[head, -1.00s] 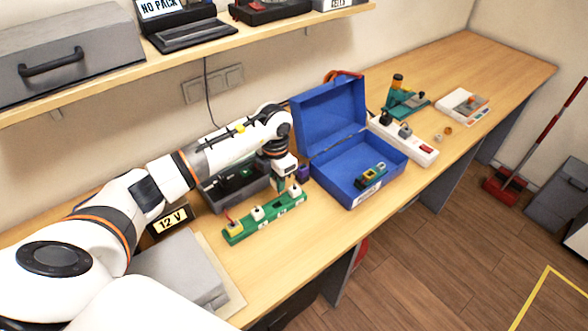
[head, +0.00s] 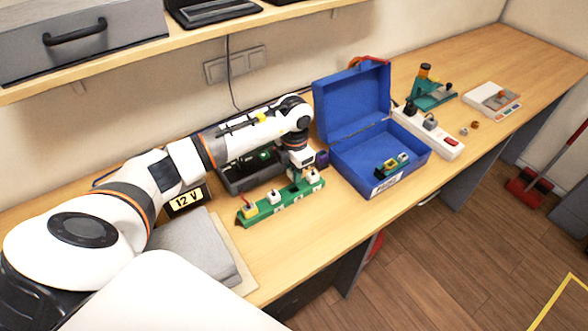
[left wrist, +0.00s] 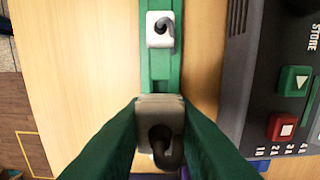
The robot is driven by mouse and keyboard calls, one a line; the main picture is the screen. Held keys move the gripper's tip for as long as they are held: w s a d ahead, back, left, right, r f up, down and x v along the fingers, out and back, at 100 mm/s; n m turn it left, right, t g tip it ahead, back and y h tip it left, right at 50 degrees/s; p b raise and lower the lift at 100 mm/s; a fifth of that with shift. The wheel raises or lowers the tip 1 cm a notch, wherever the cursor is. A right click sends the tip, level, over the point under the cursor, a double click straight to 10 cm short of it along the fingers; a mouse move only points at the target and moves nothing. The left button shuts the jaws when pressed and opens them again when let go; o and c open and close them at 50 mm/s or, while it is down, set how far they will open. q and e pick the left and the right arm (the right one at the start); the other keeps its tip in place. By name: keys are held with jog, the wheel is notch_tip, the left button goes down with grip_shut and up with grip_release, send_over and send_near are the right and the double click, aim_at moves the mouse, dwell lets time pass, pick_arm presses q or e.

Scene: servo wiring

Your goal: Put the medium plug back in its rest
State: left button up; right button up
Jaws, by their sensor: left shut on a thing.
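My left gripper (head: 297,179) points down over the green rest rail (head: 287,201) on the bench. In the left wrist view, its green fingers (left wrist: 160,128) are shut on a pale grey plug (left wrist: 160,108) with a dark cable stub, in line with the rail. I cannot tell whether this plug touches the rail or hangs just above it. Another white plug (head: 313,178) is right of the gripper. My right gripper is not in view.
A dark control box (left wrist: 285,100) stands close behind the rail. An open blue case (head: 350,174) is to the right, then a white power strip (head: 440,140). Bare bench is in front of the rail.

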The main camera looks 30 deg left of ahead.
pick_arm(q)
jog(key=shift+f+b, duration=1)
jog(key=shift+f, duration=0.6)
jog(key=shift+b, duration=0.3)
dwell(0.6)
jog(key=shift+f+b, duration=1)
jog(key=shift+f, duration=0.1)
jog(key=o, duration=1)
jog(key=shift+o, duration=0.2)
jog(key=shift+r, duration=0.15)
